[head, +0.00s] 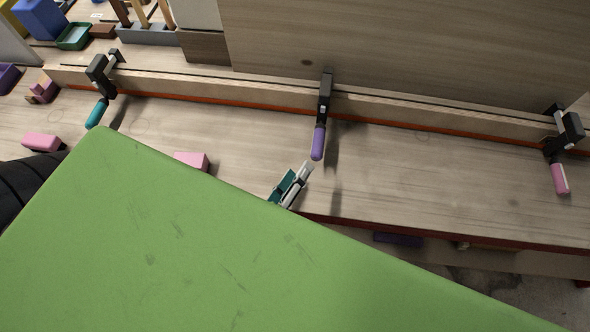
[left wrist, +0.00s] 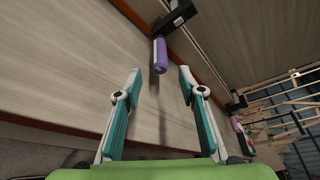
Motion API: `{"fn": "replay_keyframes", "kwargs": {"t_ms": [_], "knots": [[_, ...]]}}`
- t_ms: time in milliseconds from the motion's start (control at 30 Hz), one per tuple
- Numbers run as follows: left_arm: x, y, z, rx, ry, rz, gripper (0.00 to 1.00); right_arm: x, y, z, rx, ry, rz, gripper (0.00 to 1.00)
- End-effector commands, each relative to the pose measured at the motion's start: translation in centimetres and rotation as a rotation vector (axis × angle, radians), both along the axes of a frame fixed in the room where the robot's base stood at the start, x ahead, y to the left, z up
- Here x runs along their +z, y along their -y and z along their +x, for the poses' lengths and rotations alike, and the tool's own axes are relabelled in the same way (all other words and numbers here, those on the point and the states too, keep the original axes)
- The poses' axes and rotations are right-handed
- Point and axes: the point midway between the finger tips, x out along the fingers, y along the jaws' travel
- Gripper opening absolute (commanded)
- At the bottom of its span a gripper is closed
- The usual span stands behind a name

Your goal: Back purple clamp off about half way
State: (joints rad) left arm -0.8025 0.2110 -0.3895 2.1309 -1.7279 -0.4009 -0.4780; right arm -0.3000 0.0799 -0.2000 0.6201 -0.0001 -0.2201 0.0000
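The purple clamp has a black body (head: 325,92) on the wooden rail and a purple handle (head: 318,143) hanging down in front of it. In the left wrist view the purple handle (left wrist: 160,56) is ahead of the fingers, between their lines. My left gripper (head: 306,168) is just below the handle in the head view, mostly hidden behind my green arm cover. In the left wrist view my left gripper (left wrist: 159,75) is open and empty, its fingers apart and short of the handle. My right gripper is not seen.
A teal-handled clamp (head: 96,113) is at left on the rail (head: 220,92) and a pink-handled clamp (head: 560,178) at right. Pink blocks (head: 42,142) (head: 191,161) lie on the bench (head: 400,180). A tall wooden panel (head: 410,50) stands behind the rail.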

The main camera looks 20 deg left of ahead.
Motion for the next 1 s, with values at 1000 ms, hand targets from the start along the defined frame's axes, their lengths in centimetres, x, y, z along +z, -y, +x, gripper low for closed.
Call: {"fn": "replay_keyframes", "kwargs": {"t_ms": [1000], "knots": [[0.0, 1.1, -3.8, 0.001, -0.001, 0.000, 0.37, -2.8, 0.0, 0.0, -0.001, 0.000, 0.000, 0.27]]}}
